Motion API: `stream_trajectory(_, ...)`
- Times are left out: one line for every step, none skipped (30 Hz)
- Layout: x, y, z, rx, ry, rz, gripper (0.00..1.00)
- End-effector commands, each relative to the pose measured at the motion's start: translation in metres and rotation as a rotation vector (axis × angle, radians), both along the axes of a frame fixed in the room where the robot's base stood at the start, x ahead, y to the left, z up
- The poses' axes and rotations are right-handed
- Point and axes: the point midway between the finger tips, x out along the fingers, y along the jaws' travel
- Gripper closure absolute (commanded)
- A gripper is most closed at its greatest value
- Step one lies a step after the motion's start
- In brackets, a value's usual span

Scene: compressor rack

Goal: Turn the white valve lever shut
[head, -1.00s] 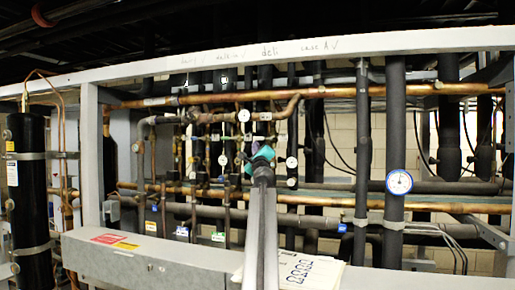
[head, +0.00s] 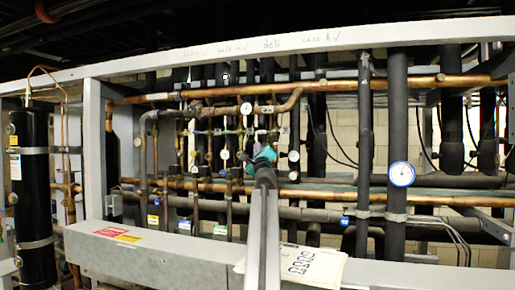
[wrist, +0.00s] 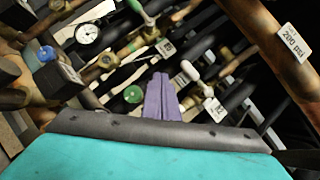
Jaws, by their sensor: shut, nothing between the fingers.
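My gripper (wrist: 165,98) has slim purple fingers, closed together and empty, reaching into the pipework in the wrist view. A white lever (wrist: 190,70) with a rounded end shows just right of the fingertips; I cannot tell whether they touch. A second pale lever with a green part (wrist: 140,12) is higher up in the wrist view. In the head view my gripper (head: 265,153) shows as a teal shape in front of the valve cluster, and it hides part of the valves there. The white lever is too small to make out in that view.
A round gauge (wrist: 88,34), a green knob (wrist: 133,94), a blue cap (wrist: 47,52) and a copper pipe tagged 200 psi (wrist: 293,43) crowd around the fingers. In the head view, a grey box (head: 170,255) runs along the front, with papers (head: 300,268) on it.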

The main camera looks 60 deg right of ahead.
Motion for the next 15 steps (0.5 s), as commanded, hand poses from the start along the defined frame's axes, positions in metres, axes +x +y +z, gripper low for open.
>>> stream_trajectory(0.0, 0.002, -0.009, 0.0, 0.0, 0.0, 1.0)
stream_trajectory(0.0, 0.002, -0.012, 0.0, 0.0, 0.0, 1.0)
stream_trajectory(0.0, 0.003, -0.015, 0.001, -0.001, 0.0, 1.0)
stream_trajectory(-0.002, 0.007, -0.014, 0.0, 0.0, 0.0, 1.0)
stream_trajectory(-0.003, 0.01, -0.015, 0.0, 0.0, 0.0, 1.0)
stream_trajectory(-0.004, 0.013, -0.017, 0.0, 0.0, -0.002, 1.0)
stream_trajectory(-0.004, 0.015, -0.019, -0.001, 0.001, -0.002, 1.0)
stream_trajectory(-0.005, 0.018, -0.02, -0.001, 0.001, -0.002, 1.0)
stream_trajectory(-0.005, 0.021, -0.022, -0.001, 0.001, -0.002, 1.0)
stream_trajectory(-0.005, 0.024, -0.024, -0.001, 0.002, -0.001, 1.0)
stream_trajectory(-0.005, 0.026, -0.026, -0.001, 0.001, 0.0, 1.0)
stream_trajectory(-0.005, 0.03, -0.028, -0.001, 0.001, 0.0, 1.0)
stream_trajectory(-0.005, 0.032, -0.029, -0.001, 0.0, 0.001, 1.0)
stream_trajectory(-0.005, 0.035, -0.031, 0.0, 0.0, 0.002, 1.0)
stream_trajectory(-0.005, 0.038, -0.033, 0.0, 0.0, 0.002, 1.0)
